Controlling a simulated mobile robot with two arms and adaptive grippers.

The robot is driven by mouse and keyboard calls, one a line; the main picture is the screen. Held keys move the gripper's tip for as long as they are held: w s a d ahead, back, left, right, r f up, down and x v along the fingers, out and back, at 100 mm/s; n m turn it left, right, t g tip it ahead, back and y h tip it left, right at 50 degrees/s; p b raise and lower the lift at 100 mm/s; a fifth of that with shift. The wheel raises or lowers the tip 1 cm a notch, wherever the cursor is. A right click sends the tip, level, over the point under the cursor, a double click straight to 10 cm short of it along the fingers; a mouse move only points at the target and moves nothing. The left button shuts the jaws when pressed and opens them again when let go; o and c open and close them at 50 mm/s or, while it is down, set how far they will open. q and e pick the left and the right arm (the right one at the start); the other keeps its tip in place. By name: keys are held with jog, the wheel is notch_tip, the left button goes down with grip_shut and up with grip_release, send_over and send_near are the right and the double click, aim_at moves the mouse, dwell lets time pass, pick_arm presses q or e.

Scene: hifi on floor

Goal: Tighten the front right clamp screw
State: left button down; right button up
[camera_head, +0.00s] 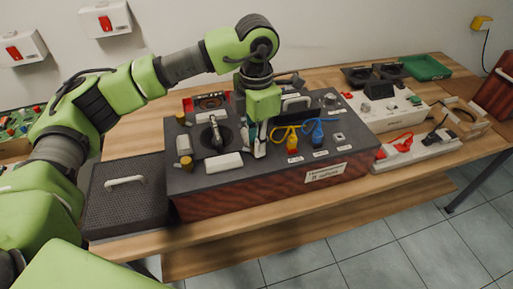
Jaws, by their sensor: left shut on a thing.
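A dark-topped box (225,183) with a red-brown front and a white label (325,172) sits on the wooden bench. My left gripper (260,152) reaches down from above onto its top, right of a round black plate with a silver arm (216,132). Its fingers are close together on a small part that they hide; I cannot make out whether it is the front right clamp screw. Brass-coloured knobs (186,163) stand at the box's left side. My right gripper is not in view.
Yellow and blue cables with plugs (293,140) lie on the box, close right of the gripper. A black perforated case (125,205) with a white handle stands at left. White units (391,111), a power strip (416,150) and a green tray (425,68) are at right. The front bench strip is bare.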

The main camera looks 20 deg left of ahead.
pick_arm(q)
jog(key=shift+m+b, duration=0.6)
jog(key=shift+m, duration=0.5)
jog(key=c, duration=1.9)
grip_release()
notch_tip(320, 180, up, 12)
jog(key=shift+s, duration=0.1)
